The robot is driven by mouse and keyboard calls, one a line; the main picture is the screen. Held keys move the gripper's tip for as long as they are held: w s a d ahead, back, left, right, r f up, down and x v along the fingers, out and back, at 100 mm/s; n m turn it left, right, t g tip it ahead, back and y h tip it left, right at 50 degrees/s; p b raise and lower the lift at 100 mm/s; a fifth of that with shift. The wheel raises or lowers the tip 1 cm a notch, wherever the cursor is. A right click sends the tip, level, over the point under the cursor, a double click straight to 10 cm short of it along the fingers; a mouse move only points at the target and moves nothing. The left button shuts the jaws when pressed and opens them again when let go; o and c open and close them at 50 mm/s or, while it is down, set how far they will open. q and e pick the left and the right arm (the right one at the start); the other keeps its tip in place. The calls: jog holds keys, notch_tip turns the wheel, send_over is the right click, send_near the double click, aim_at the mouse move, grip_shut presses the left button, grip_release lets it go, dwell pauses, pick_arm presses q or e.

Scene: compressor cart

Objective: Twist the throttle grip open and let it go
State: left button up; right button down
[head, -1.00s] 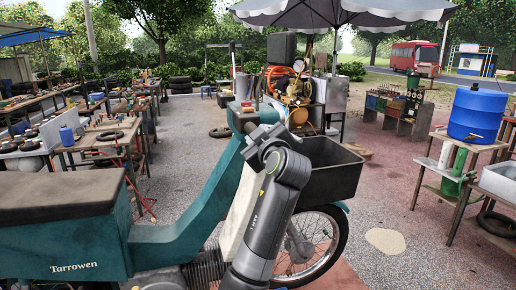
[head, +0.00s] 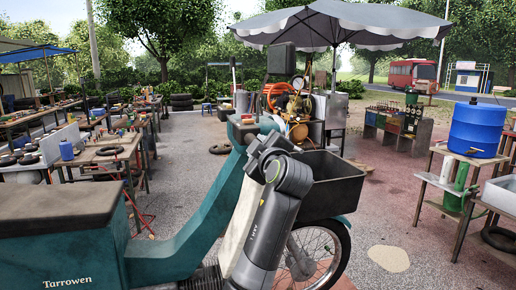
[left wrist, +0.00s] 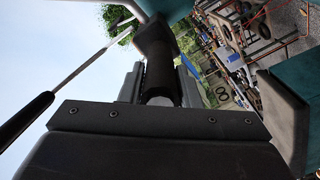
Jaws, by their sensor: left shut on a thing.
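The throttle grip (left wrist: 157,62) is a dark cylinder on the handlebar of a teal moped (head: 185,240) marked "Tarrowen". My left gripper (left wrist: 158,88) is shut around the grip, with one jaw on each side of it in the left wrist view. In the head view my left wrist (head: 268,150) is at the handlebar and hides the grip and the fingertips. How far the grip is turned cannot be told. My right gripper is not in view.
A dark front box (head: 335,188) sits just right of my left arm, above the front wheel. The long seat (head: 60,195) is at left. A compressor cart (head: 298,110) stands behind under an umbrella. Workbenches line the left; a blue barrel (head: 475,128) stands at right.

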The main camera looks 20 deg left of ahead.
pick_arm(q)
jog(key=o, duration=1)
jog(key=shift+c, duration=0.2)
jog(key=b+v, duration=1.2)
jog(key=v, duration=0.5)
jog(key=shift+d, duration=0.15)
